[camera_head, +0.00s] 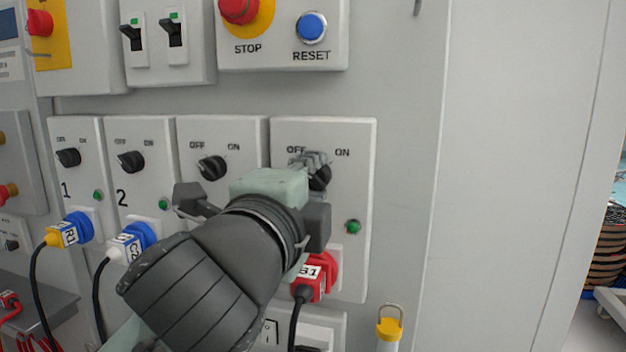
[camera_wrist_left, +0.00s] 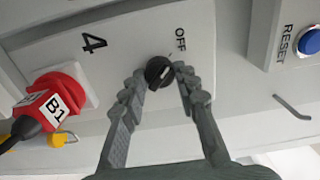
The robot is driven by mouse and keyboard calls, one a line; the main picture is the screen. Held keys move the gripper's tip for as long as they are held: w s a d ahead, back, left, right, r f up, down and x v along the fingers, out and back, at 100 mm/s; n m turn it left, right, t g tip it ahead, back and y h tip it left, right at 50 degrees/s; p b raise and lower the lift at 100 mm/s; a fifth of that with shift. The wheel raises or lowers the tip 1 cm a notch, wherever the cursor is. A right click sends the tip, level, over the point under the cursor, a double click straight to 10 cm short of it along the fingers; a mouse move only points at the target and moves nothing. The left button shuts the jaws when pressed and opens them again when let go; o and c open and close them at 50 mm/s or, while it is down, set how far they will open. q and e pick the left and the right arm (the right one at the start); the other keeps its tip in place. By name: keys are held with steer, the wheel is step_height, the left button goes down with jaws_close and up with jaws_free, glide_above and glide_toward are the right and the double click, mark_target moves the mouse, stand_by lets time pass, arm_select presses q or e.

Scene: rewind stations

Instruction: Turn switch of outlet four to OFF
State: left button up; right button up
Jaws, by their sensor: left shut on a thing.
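The panel of outlet four (camera_head: 360,205) is the rightmost of the row in the head view. It has OFF and ON labels and a green light (camera_head: 353,227). Its black switch knob (camera_head: 320,178) is partly covered by my left gripper (camera_head: 314,164). In the left wrist view the knob (camera_wrist_left: 158,74) sits between the two fingertips of my left gripper (camera_wrist_left: 159,71), which is shut on it. The OFF label (camera_wrist_left: 180,40) and the number 4 (camera_wrist_left: 94,42) show there. I cannot tell which label the knob points to. My right gripper is not in view.
A red plug marked B1 (camera_head: 312,279) sits below the knob. The STOP button (camera_head: 239,10) and blue RESET button (camera_head: 312,27) are above. Outlets with blue plugs (camera_head: 78,228) stand to the left.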

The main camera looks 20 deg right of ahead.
arm_select(q)
steer(key=o, duration=1.2)
steer(key=shift+c, duration=0.2)
